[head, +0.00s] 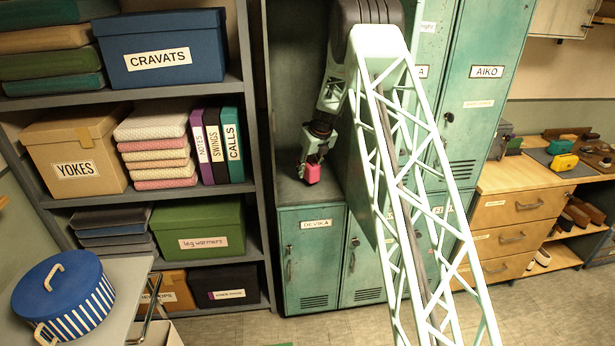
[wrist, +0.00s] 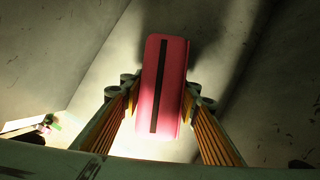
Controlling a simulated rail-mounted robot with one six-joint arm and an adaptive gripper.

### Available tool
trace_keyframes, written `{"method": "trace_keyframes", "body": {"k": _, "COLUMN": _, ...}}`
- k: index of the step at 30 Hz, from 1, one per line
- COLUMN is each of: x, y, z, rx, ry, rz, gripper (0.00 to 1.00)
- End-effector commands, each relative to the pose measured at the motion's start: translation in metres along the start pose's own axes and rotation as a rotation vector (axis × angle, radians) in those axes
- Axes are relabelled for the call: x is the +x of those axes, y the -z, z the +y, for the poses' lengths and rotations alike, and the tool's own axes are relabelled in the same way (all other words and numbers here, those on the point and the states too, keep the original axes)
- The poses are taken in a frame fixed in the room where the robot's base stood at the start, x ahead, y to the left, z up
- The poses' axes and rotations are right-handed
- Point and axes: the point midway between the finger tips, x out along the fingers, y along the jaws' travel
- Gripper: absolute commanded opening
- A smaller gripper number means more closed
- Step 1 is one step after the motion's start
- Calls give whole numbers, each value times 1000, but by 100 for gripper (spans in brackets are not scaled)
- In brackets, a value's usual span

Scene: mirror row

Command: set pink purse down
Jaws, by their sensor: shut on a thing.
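The pink purse (head: 312,172) is a small box shape with a dark strip along it. My gripper (head: 318,158) is inside the open upper locker compartment (head: 297,85), above the locker marked DEVIKA. In the wrist view the purse (wrist: 163,88) stands between the two fingers of my gripper (wrist: 162,106), which are shut on its sides. The compartment floor (head: 300,193) is close below the purse in the head view. I cannot tell whether the purse touches it.
My arm passes in front of the lockers and hides part of them. The DEVIKA locker door (head: 312,262) is shut below. A shelf unit (head: 252,160) with boxes stands at left. A wooden drawer unit (head: 518,208) stands at right. A blue striped pot (head: 62,295) is at lower left.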

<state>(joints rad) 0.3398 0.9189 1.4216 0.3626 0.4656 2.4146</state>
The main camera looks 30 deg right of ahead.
Motion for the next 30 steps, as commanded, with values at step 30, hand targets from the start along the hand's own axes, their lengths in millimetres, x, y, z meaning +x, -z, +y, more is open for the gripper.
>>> {"method": "trace_keyframes", "body": {"k": 30, "x": 28, "y": 12, "z": 0, "rx": 0, "ry": 0, "rz": 1, "gripper": 43}}
